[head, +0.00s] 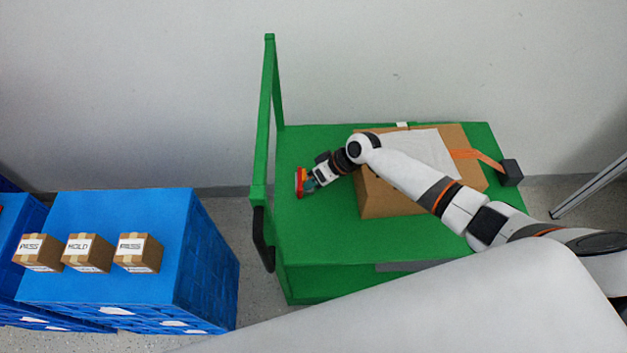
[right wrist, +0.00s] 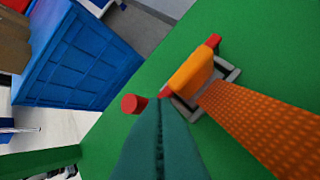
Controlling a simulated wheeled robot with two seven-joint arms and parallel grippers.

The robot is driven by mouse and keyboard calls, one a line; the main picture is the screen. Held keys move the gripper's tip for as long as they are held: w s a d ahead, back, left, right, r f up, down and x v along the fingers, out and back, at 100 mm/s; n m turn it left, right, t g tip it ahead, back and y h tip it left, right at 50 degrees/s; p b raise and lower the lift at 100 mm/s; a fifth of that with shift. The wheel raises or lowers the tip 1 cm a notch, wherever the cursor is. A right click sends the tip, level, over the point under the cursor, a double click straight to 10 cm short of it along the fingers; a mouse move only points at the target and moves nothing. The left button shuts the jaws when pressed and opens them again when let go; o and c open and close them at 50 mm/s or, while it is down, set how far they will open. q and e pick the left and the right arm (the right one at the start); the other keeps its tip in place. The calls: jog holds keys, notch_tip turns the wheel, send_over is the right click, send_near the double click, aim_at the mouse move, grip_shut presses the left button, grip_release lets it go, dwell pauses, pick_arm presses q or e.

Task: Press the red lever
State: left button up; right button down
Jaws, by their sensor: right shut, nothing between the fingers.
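A ratchet-like buckle with a red part (head: 299,183) and a yellow part sits on the left of the green cart top in the head view. In the right wrist view it shows as a yellow-orange bar (right wrist: 192,73) with red ends on a grey metal frame. A separate-looking red cylinder (right wrist: 133,103) shows just left of the fingertips. My right gripper (head: 311,184) is at the buckle's right side in the head view. Its teal fingers (right wrist: 158,102) are shut and empty, their tips close to the red parts; contact is unclear. My left gripper is not in view.
A cardboard box (head: 375,200) with a white sheet stands on the green cart (head: 320,235) under my right arm. An orange strap (right wrist: 255,120) runs from the buckle. A dark block (head: 511,172) sits at right. Blue crates (head: 205,250) with small labelled boxes (head: 138,252) stand at left.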

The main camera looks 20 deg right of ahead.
jog(key=shift+s+a+r+m+t+h+p, duration=0.15)
jog(key=shift+a+m+t+p, duration=0.25)
jog(key=shift+p, duration=0.5)
jog(key=shift+w+a+m+t+h+p, duration=0.1)
jog(key=shift+a+m+t+h+p, duration=0.1)
jog(key=shift+a+m+p, duration=0.45)
jog(key=a+m+p, duration=0.1)
jog(key=p, duration=0.1)
jog(key=a+m+t+h+p, duration=0.1)
jog(key=m+p, duration=0.1)
jog(key=p, duration=0.1)
jog(key=shift+r+t+p, duration=0.15)
jog(key=shift+t+p, duration=0.15)
jog(key=shift+p, duration=0.05)
jog(key=shift+w+a+f+m+t+h+p, duration=0.25)
jog(key=shift+w+a+m+h+p, duration=0.3)
jog(key=shift+m, duration=0.4)
jog(key=shift+w+a, duration=0.15)
jog(key=shift+a, duration=0.15)
jog(key=shift+p, duration=0.35)
